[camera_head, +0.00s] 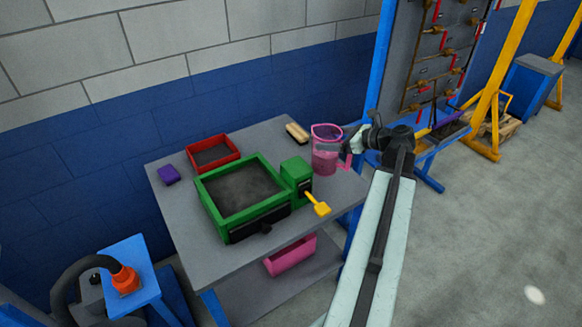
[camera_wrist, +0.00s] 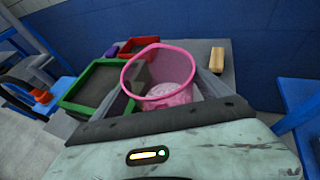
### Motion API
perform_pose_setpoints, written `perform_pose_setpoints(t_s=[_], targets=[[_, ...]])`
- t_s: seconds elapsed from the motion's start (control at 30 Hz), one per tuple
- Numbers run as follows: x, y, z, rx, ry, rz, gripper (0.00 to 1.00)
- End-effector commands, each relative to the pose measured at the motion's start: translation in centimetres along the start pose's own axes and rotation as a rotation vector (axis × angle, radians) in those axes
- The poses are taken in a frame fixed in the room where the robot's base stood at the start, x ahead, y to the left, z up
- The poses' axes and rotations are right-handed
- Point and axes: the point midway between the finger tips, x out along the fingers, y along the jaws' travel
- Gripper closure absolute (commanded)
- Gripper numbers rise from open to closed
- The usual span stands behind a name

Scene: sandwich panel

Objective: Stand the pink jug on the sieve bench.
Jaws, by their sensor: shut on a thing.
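The pink jug (camera_head: 325,158) is see-through, with its open rim up and its handle on the right. It appears upright at the right end of the grey sieve bench (camera_head: 262,140). I cannot tell whether its base touches the top. My gripper (camera_head: 349,150) is shut on the jug at its handle side. In the wrist view the jug (camera_wrist: 172,92) fills the middle, just beyond my gripper, and the fingertips are mostly hidden. The green sieve box (camera_head: 240,193) stands on the bench, left of the jug.
On the bench are a red tray (camera_head: 213,153), a purple block (camera_head: 169,175), a wooden-backed brush (camera_head: 297,132) behind the jug, and a yellow scoop (camera_head: 318,205) in front. A pink bin (camera_head: 290,257) sits on the lower shelf. A blue post (camera_head: 380,60) rises behind the bench's right end.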

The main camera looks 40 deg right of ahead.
Motion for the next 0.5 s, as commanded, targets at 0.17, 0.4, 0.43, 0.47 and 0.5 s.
perform_pose_setpoints(t_s=[0.17, 0.4, 0.43, 0.47, 0.5], targets=[[1.1, 0.0, -2.9, 0.000, 0.000, 0.000, 0.83], [2.4, 0.0, -6.1, 0.000, 0.000, -0.001, 0.83], [2.4, 0.0, -6.1, 0.000, 0.000, -0.001, 0.83], [2.4, 0.0, -5.9, 0.000, 0.000, -0.001, 0.83], [2.3, 0.0, -5.9, 0.000, 0.000, -0.001, 0.83]])
